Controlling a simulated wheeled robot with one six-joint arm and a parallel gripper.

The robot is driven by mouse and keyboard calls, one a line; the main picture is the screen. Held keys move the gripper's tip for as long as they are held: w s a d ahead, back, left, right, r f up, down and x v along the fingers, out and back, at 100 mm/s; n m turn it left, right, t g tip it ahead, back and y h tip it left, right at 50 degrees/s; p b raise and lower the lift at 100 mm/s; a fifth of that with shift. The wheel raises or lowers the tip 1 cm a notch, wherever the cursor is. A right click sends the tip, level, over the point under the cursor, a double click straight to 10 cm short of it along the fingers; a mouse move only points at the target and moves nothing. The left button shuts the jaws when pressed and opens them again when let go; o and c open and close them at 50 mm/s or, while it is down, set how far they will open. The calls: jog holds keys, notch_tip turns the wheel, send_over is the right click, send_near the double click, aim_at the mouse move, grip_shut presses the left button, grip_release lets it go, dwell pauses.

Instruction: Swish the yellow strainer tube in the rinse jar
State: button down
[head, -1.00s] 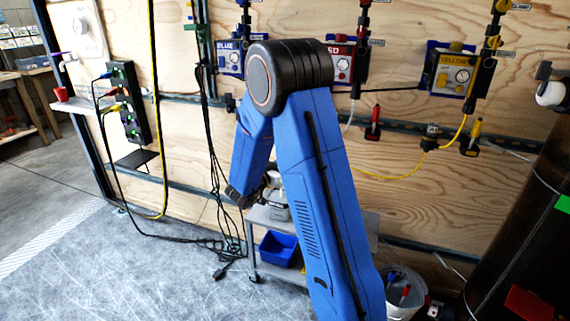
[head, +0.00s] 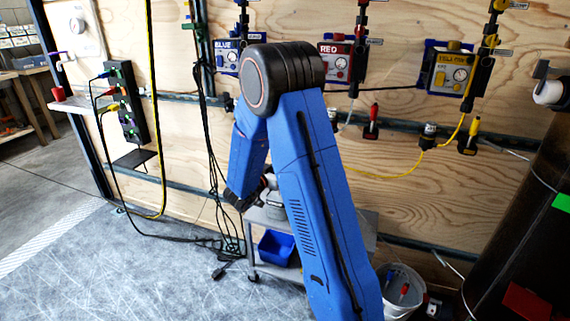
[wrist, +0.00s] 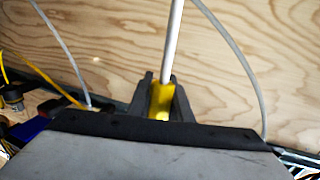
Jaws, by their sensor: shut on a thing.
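In the wrist view, my gripper (wrist: 162,82) is shut on the yellow strainer tube (wrist: 160,100). The yellow part sits between the two dark fingers, and a thin white tube rises from it. In the head view, my blue arm hides the gripper and the held tube. A pale grey jar-like thing (head: 275,196) stands on the cart near my wrist, mostly behind my arm. I cannot tell if it is the rinse jar, or whether the tube's lower end is in a jar.
A metal cart (head: 363,228) stands against the plywood wall, with a blue bin (head: 277,247) on its lower shelf. A white bucket (head: 401,285) is at its right. Blue, red and yellow filter units hang above. Cables lie on the floor at left.

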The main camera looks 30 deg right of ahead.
dwell(2.2)
jog(key=shift+r, duration=0.1)
dwell(2.4)
